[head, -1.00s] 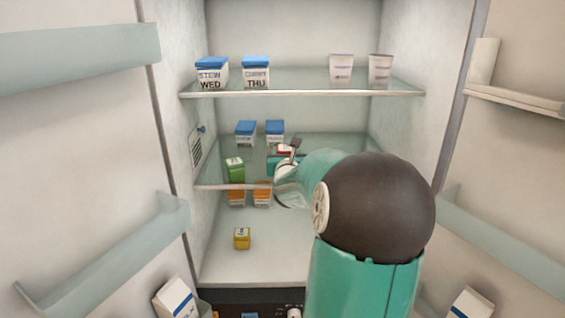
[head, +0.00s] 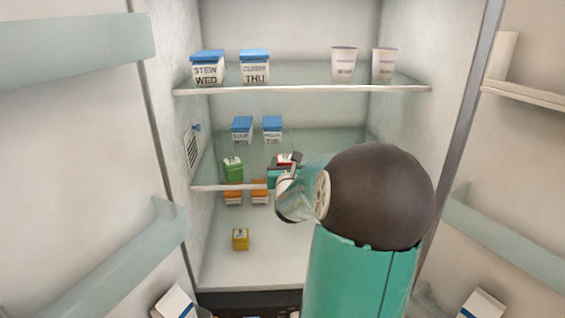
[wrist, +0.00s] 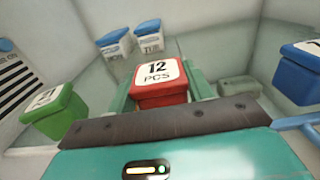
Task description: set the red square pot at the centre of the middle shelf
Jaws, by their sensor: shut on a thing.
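The red square pot (wrist: 158,93), its white lid label reading "12 PCS", sits between the teal fingers of my gripper (wrist: 160,88) in the wrist view. The gripper is shut on it. In the head view only a bit of the red pot (head: 284,159) shows above my gripper (head: 279,174), which hides the rest. Both are at the middle shelf (head: 225,188), right of the green pot (head: 233,170). I cannot tell whether the red pot touches the shelf. The green pot (wrist: 55,112) also shows at left in the wrist view.
Two blue-lidded tubs (head: 242,129) stand at the back left of the middle shelf. A blue pot (wrist: 300,75) is at right in the wrist view. The upper shelf (head: 300,88) holds tubs and cups. Orange-topped tubs (head: 260,195) and a yellow pot (head: 240,239) are below.

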